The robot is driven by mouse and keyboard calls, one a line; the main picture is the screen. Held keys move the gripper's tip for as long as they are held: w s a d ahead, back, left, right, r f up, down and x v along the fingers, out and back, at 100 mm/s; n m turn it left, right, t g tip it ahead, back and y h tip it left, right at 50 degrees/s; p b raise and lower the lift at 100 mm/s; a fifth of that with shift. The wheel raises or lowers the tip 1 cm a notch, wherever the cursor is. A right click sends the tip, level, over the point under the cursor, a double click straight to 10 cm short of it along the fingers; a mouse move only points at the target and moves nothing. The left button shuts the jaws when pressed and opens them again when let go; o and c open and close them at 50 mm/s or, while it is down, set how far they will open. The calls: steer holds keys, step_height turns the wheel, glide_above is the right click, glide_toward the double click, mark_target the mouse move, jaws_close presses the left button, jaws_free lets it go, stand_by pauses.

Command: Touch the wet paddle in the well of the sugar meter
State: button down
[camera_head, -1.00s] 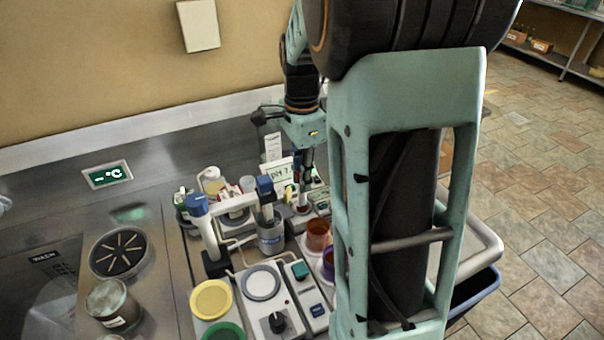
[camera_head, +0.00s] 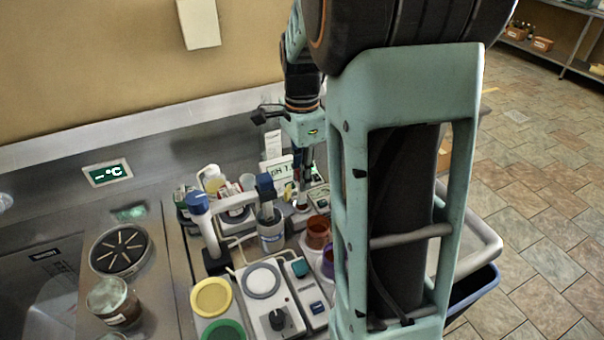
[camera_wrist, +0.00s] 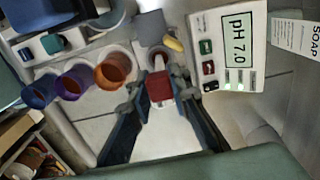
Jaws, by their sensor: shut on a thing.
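My gripper (camera_wrist: 155,88) is shut on a red block-like piece (camera_wrist: 160,87), which I take to be the paddle's grip. In the head view my gripper (camera_head: 303,190) points down among the bench instruments, partly hidden by my arm. Just beyond the red piece in the wrist view is a pale round ring (camera_wrist: 157,61) beside a grey square plate (camera_wrist: 150,28). I cannot tell whether this is the sugar meter's well. The paddle's wet end is hidden, so contact is not visible. A white meter reading pH 7.0 (camera_wrist: 229,49) stands to the right.
Orange (camera_wrist: 113,68) and purple (camera_wrist: 74,84) cups stand left of my gripper. A soap card (camera_wrist: 297,42) is at the right.

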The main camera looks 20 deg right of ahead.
steer(key=shift+f+b, duration=0.3)
steer(key=shift+f, duration=0.25)
stand_by(0.4)
stand_by(0.5)
step_height(320, 180, up, 6)
steer(key=p, duration=0.5)
steer(key=shift+r, duration=0.1)
stand_by(0.6)
